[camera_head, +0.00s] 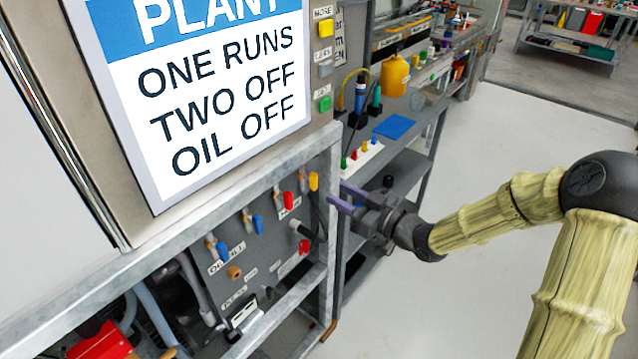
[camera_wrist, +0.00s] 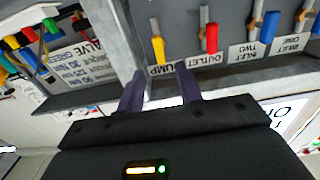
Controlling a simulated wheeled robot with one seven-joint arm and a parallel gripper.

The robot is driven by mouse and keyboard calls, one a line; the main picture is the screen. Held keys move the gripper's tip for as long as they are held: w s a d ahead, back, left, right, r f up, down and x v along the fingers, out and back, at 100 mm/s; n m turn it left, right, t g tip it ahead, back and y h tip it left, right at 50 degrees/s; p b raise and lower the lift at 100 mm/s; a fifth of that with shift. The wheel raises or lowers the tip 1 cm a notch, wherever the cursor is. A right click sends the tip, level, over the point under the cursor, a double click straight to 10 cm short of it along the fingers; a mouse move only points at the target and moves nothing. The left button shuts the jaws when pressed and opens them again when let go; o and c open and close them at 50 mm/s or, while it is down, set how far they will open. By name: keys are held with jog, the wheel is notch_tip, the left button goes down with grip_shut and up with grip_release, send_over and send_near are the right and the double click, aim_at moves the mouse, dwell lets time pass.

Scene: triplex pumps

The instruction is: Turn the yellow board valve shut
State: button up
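The yellow board valve (camera_head: 313,181) is at the upper right end of the grey valve board, by the metal frame post. In the wrist view its yellow handle (camera_wrist: 158,49) runs up and down the picture, just above a label reading PUMP. My gripper (camera_head: 338,194) is at the right of the board, its purple fingers pointing toward the valve. In the wrist view my gripper (camera_wrist: 160,73) is open, with a gap between its two fingers. The yellow handle lies ahead of that gap, and I see no contact. Nothing is held.
A red-handled valve (camera_wrist: 211,38) labelled OUTLET is beside the yellow one, with blue-handled valves (camera_wrist: 269,27) beyond. The metal frame post (camera_head: 329,215) stands close to my fingers. A rack of coloured tools (camera_head: 362,155) is on the bench behind. Open floor (camera_head: 500,150) lies right.

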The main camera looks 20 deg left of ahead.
aim_at(316, 182)
jog(key=x, duration=0.7)
jog(key=shift+a, duration=0.2)
jog(key=shift+w, duration=0.1)
grip_shut()
